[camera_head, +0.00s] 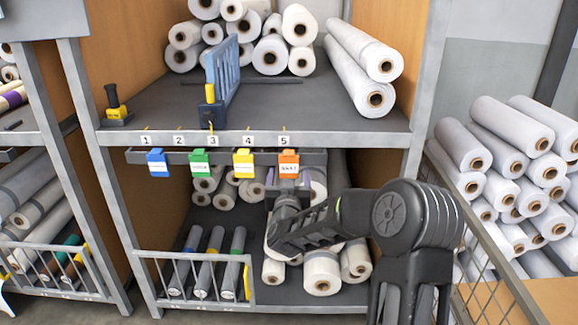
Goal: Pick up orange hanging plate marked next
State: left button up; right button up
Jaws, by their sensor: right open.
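The orange plate (289,158) hangs under number 5 on the shelf's front rail, at the right end of a row of coloured plates. It has a white label with small dark lettering, too small to read surely. My right arm comes in from the lower right. My right gripper (288,182) is open just below and in front of the orange plate, its fingertips close to the plate's lower edge. Whether they touch it I cannot tell. My left gripper is not in view.
Blue (157,163), green (200,163) and yellow (244,162) plates hang to the left. The numbered shelf edge (340,139) runs just above. Fabric rolls (322,272) lie behind and below my gripper. A low wire rack (205,304) stands at lower left.

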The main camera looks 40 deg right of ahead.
jog(key=shift+c, duration=0.5)
jog(key=c, duration=1.1)
jog(key=shift+a+r, duration=0.55)
jog(key=shift+r, duration=0.05)
jog(key=a+r, duration=0.2)
jog(key=a, duration=0.2)
jog(key=a+r+p, duration=0.1)
jog(key=a+r, duration=0.1)
jog(key=a, duration=0.2)
jog(key=a+r+p, duration=0.1)
jog(key=a+r, duration=0.1)
jog(key=a, duration=0.3)
jog(key=shift+w+r, duration=0.1)
jog(key=shift+r, duration=0.3)
jog(key=shift+c, duration=1.3)
